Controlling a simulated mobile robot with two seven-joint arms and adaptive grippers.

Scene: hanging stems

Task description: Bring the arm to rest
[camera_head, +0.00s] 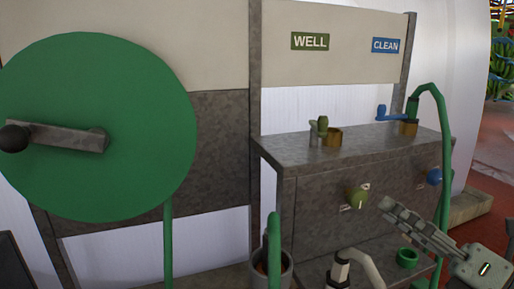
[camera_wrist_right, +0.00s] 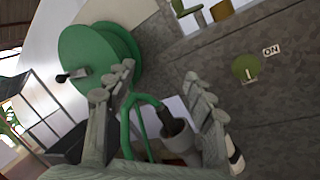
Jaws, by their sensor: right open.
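My right gripper (camera_head: 392,208) is at the lower right of the head view, in front of the grey cabinet and to the right of its green knob (camera_head: 357,197). In the right wrist view my right gripper (camera_wrist_right: 158,88) has its two fingers spread apart, with nothing held between them. The green knob (camera_wrist_right: 246,68) shows there to the right of the fingers, apart from them, beside an ON label (camera_wrist_right: 271,50). My left gripper is not in view.
A large green reel (camera_head: 100,165) with a crank handle (camera_head: 55,137) fills the left. The grey cabinet (camera_head: 320,180) carries a blue knob (camera_head: 433,177), with WELL (camera_head: 310,41) and CLEAN (camera_head: 385,45) signs above. A green hose (camera_head: 444,120) hangs at right. A grey bucket (camera_head: 285,272) stands below.

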